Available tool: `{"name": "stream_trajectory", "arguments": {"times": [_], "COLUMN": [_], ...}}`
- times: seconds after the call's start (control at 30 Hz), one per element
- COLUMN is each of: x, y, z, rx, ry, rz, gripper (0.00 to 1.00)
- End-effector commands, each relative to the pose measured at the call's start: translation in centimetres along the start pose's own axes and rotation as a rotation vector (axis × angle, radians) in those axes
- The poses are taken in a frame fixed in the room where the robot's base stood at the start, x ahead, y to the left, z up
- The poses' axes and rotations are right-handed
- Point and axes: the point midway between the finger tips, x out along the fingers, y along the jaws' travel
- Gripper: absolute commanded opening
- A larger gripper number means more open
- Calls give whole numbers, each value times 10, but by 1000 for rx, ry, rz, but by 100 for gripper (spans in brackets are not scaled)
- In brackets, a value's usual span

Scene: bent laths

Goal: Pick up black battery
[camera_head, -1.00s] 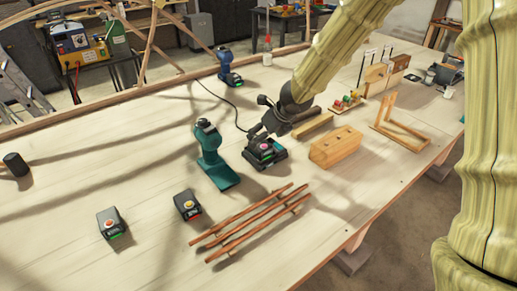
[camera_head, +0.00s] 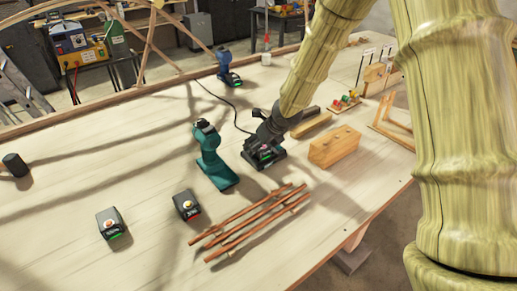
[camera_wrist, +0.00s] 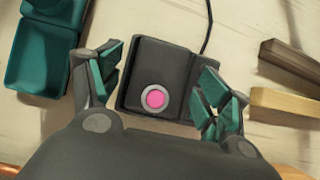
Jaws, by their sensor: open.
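A black battery with a round pink button (camera_wrist: 155,97) lies between the fingers of my gripper (camera_wrist: 160,88) in the wrist view. It appears to sit on a dark charger base (camera_head: 262,161) with a cord. My gripper is open, with one finger on each side of the battery; contact cannot be told. In the head view my gripper (camera_head: 265,141) is low over the charger and hides most of the battery. Two other black batteries lie apart at the front left, one with an orange button (camera_head: 110,224) and one with a yellow button (camera_head: 187,206).
Several reddish laths (camera_head: 250,222) lie in front. The left of the table (camera_head: 90,170) is mostly clear.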

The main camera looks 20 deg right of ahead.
Motion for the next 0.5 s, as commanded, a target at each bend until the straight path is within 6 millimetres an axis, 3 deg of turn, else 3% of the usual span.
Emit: {"name": "stream_trajectory", "arguments": {"times": [0.17, 0.5], "x": [0, 0], "y": [0, 0], "z": [0, 0], "rx": [0, 0], "ry": [0, -1], "rz": [0, 0], "gripper": [75, 16]}}
